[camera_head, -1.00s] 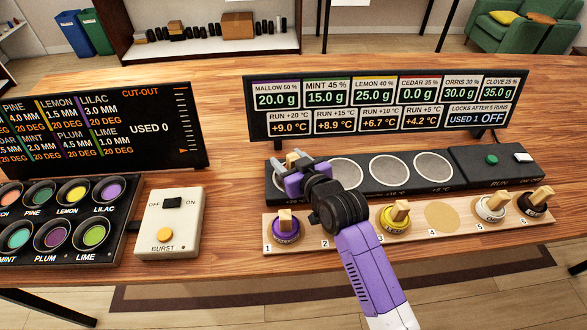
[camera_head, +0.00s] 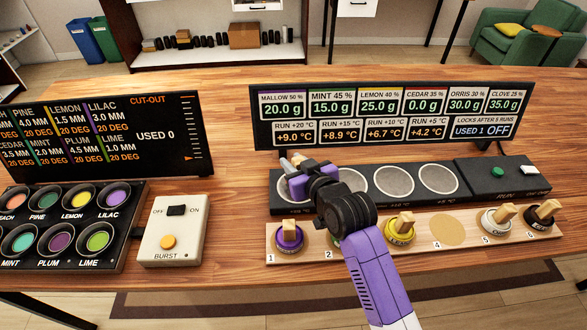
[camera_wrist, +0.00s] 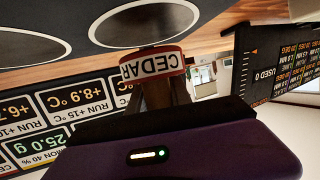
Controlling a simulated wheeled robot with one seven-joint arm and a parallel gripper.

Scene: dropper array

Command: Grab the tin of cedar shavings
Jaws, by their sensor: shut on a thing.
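The tin of cedar shavings (camera_wrist: 152,63) shows in the wrist view as a short red-rimmed round tin with a white CEDAR label, upside down in the picture. My gripper (camera_head: 294,170) is shut on its handle over the left end of the dark heater strip (camera_head: 462,198). I cannot tell whether the tin touches the strip. Position 4 on the wooden rack (camera_head: 425,247) is an empty round spot.
Purple (camera_head: 288,240), yellow (camera_head: 400,231), white (camera_head: 497,219) and black (camera_head: 541,214) tins stand on the rack; the one at position 2 is mostly hidden by my arm. A readout board (camera_head: 388,115) stands behind the strip, showing cedar 0.0 g. A switch box (camera_head: 172,230) stands left.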

